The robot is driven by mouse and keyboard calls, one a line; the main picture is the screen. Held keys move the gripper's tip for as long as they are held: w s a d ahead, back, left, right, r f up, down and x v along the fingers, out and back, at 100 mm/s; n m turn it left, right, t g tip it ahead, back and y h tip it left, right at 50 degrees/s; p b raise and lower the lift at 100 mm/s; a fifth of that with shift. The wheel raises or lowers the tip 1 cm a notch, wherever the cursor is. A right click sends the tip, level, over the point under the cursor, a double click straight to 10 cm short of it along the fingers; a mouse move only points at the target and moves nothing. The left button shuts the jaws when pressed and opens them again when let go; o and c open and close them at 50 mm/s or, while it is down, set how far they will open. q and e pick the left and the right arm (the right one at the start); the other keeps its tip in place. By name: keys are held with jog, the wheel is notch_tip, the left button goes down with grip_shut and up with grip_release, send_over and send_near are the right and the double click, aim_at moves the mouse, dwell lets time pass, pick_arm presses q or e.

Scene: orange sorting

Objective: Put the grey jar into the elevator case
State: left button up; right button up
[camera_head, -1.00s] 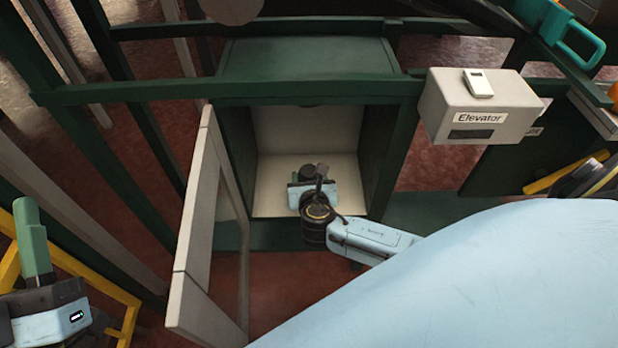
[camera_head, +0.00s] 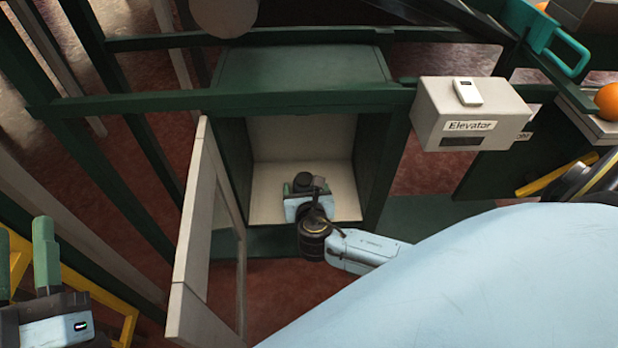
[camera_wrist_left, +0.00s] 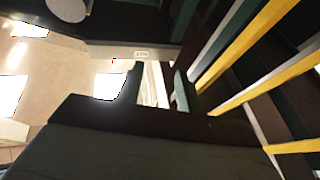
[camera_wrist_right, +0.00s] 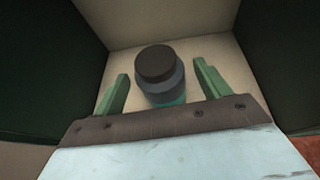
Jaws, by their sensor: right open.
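The elevator case (camera_head: 285,133) is a dark green box with a cream interior, its front open. The grey jar (camera_wrist_right: 165,90), with a dark round lid, stands upright inside on the cream floor. Its lid also shows in the head view (camera_head: 304,181). My right gripper (camera_wrist_right: 161,80) reaches into the case, its green fingers open on either side of the jar with gaps visible on both sides. My right wrist hides part of the case floor in the head view. My left gripper (camera_head: 24,255) is open and empty at the lower left, away from the case.
A pale door (camera_head: 192,235) stands swung open on the left of the case. A grey box labelled Elevator (camera_head: 470,110) sits on the rail to the right. Green rails and posts frame the case. An orange (camera_head: 608,101) lies at the far right.

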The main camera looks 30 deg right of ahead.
jog(key=p+v, duration=0.2)
jog(key=v, duration=0.3)
jog(key=shift+s+a+r, duration=0.1)
jog(key=shift+s+r, duration=0.05)
pick_arm(q)
jog(key=s+a+f+g+y+p, duration=0.1)
jog(key=s+a+f+g+y, duration=0.1)
jog(key=f+g, duration=0.4)
jog(key=s+a+f+g+y+p, duration=0.1)
jog(key=f+g, duration=0.4)
jog(key=f, duration=0.5)
jog(key=shift+s+a+n+g+y, duration=0.3)
jog(key=shift+s+a+g+y, duration=0.15)
jog(key=shift+a+y, duration=0.25)
pick_arm(e)
jog(key=s+a+r+m+y, duration=0.2)
jog(key=r+m, duration=0.3)
jog(key=m, duration=0.4)
jog(key=s+a+r+m+g+y, duration=0.1)
jog(key=s+a+r+m+y, duration=0.2)
jog(key=m, duration=0.6)
jog(key=s+a+r+m+g+y, duration=0.1)
jog(key=s+r+m, duration=0.4)
jog(key=m, duration=0.5)
notch_tip(320, 180, up, 2)
jog(key=shift+s+a+r+y, duration=0.15)
jog(key=shift+s+a+y, duration=0.15)
jog(key=shift+a+y, duration=0.55)
jog(key=shift+d, duration=0.1)
jog(key=shift+c, duration=0.4)
